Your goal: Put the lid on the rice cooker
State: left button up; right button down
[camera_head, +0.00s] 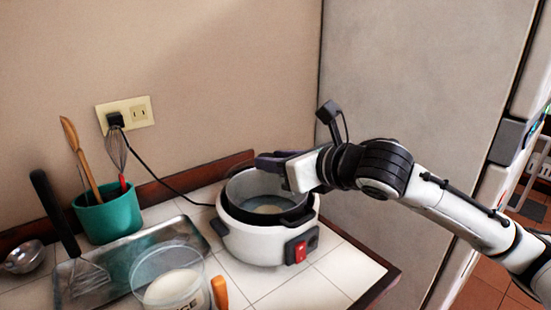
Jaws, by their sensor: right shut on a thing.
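The white rice cooker (255,244) stands on the tiled counter near its right end, with a red switch on its front. Its dark rim and handles show, and a pale round patch is visible inside. My right gripper (272,160) is at the cooker's back right, just above the rim, with its arm coming in from the right. It is shut on what appears to be the lid, which is mostly hidden or see-through. I cannot tell whether the lid touches the rim. My left gripper is not in view.
A black cord (155,178) runs to the wall outlet (140,112). A tall grey panel (415,70) rises at the right.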

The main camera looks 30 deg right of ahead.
jog(key=shift+f, duration=0.3)
jog(key=c, duration=1.4)
grip_release()
jog(key=shift+o, duration=0.2)
